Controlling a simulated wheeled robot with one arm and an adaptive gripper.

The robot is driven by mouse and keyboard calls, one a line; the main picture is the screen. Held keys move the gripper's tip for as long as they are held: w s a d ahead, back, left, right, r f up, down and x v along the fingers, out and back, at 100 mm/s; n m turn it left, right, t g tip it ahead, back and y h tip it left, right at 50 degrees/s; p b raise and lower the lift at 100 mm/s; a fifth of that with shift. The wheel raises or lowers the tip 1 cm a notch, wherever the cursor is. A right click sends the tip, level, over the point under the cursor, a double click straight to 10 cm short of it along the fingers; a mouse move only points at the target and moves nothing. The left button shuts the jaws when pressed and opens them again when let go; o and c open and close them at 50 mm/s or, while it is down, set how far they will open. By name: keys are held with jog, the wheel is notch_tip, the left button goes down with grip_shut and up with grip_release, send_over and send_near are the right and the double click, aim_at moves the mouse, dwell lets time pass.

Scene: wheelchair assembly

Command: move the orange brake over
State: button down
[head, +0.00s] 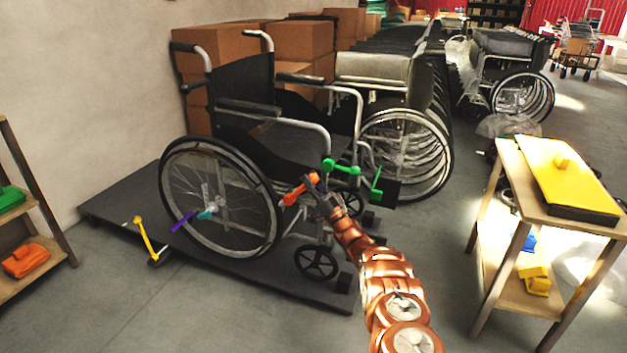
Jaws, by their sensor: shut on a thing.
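The orange brake (297,191) is a small bright orange part at the front of the nearest wheelchair (245,110), beside the front end of its seat frame. My gripper (312,184) is shut on the orange brake, at its right end. My copper-coloured arm reaches up to it from the lower right. The jaws are small and dark here, and part of the brake's right end is hidden by them. I cannot tell whether the brake touches the wheelchair frame.
The wheelchair stands on a dark low platform (120,207). Green parts (341,167) sit close right of my gripper. Purple (183,221), teal and yellow (145,238) parts are near the big wheel. A wooden table (508,160) stands right, a shelf (45,225) left.

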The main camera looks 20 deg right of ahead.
jog(key=shift+a, duration=0.1)
jog(key=c, duration=1.1)
grip_release()
jog(key=shift+o, duration=0.2)
jog(key=v, duration=1.2)
